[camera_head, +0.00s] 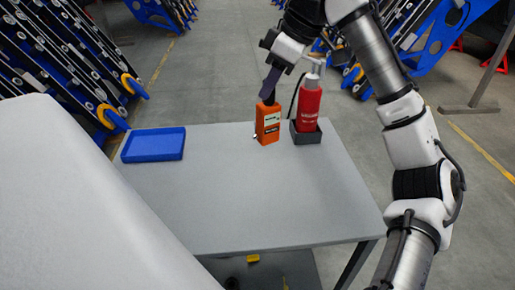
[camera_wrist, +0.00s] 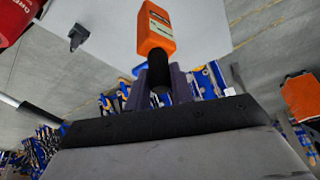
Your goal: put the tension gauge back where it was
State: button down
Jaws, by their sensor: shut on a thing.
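The tension gauge is an orange box-shaped device (camera_head: 267,123) with a pale label and a dark top end, upright near the table's back edge. My gripper (camera_head: 269,95) comes down from above with its dark purple fingers shut on the gauge's dark top end. In the wrist view the gauge (camera_wrist: 156,30) points away from my gripper (camera_wrist: 160,82), its black end between the two fingers. I cannot tell whether the gauge's bottom touches the table or hangs slightly above it.
A red bottle (camera_head: 309,101) stands in a dark grey holder (camera_head: 306,135) just right of the gauge. A blue tray (camera_head: 153,145) lies empty at the table's left. The front and middle of the grey table (camera_head: 260,195) are clear.

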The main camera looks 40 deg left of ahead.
jog(key=shift+s+f, duration=0.15)
jog(key=shift+s, duration=0.1)
notch_tip(320, 180, down, 20)
jog(key=shift+r, duration=0.25)
jog(key=c, duration=1.2)
grip_release()
jog(key=shift+f, duration=0.15)
